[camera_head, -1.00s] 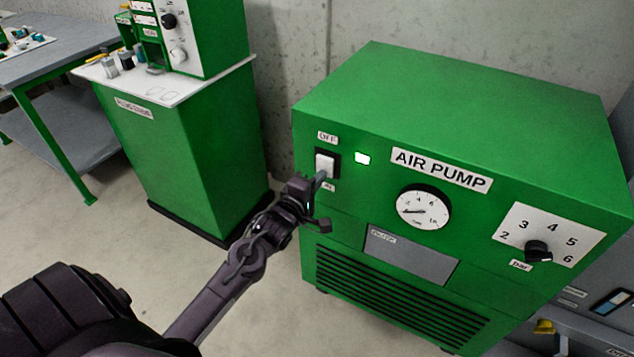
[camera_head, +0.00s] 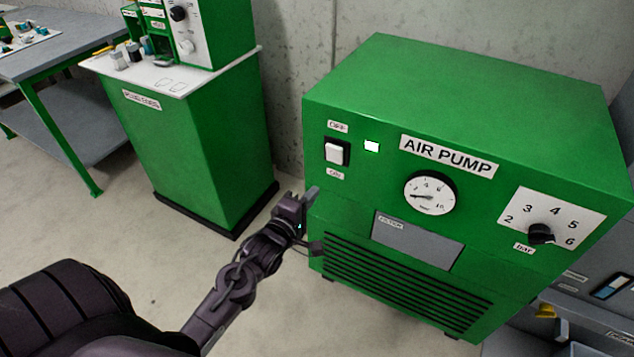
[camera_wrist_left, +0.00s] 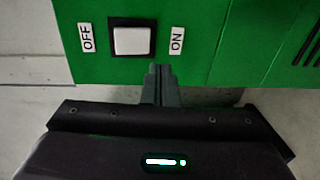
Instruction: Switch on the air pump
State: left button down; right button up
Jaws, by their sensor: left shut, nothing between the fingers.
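The green air pump (camera_head: 470,95) stands at the right in the head view. Its white rocker switch (camera_head: 336,152) sits in a black frame between an OFF label (camera_head: 337,126) above and an ON label (camera_head: 335,174) below. A small pale lamp (camera_head: 371,146) is right of the switch. The switch also shows in the left wrist view (camera_wrist_left: 131,41), where my left gripper (camera_wrist_left: 160,70) is shut and empty, its tips near the switch and ON label. In the head view my left gripper (camera_head: 311,194) is below the switch, apart from it. My right gripper is not in view.
The pump front also has a round gauge (camera_head: 430,194), a grey plate (camera_head: 418,240) and a black bar knob (camera_head: 540,234). A green cabinet (camera_head: 200,140) stands left of the pump, with floor between. A grey table (camera_head: 60,62) is at the far left.

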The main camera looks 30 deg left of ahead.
pick_arm(q)
jog(key=s+d+f+m+g+p, duration=0.25)
jog(key=s+f, duration=0.35)
jog(key=f, duration=0.4)
jog(key=s+d+f+m+g+p, duration=0.1)
jog(key=s+f+m+g, duration=0.25)
jog(key=s+f, duration=0.45)
jog(key=s+d+f+m+g+p, duration=0.1)
jog(key=s+f+m+g+p, duration=0.2)
jog(key=f, duration=0.8)
jog(key=s+d+f+m+g+p, duration=0.1)
jog(key=s+f+m+g, duration=0.2)
jog(key=s, duration=0.9)
jog(key=s+d+f+m+g+p, duration=0.1)
jog(key=s+f+m+g, duration=0.3)
jog(key=s+f+m, duration=0.4)
jog(key=s+f, duration=0.1)
jog(key=s, duration=0.4)
jog(key=shift+m+p, duration=0.3)
jog(key=shift+p, duration=0.05)
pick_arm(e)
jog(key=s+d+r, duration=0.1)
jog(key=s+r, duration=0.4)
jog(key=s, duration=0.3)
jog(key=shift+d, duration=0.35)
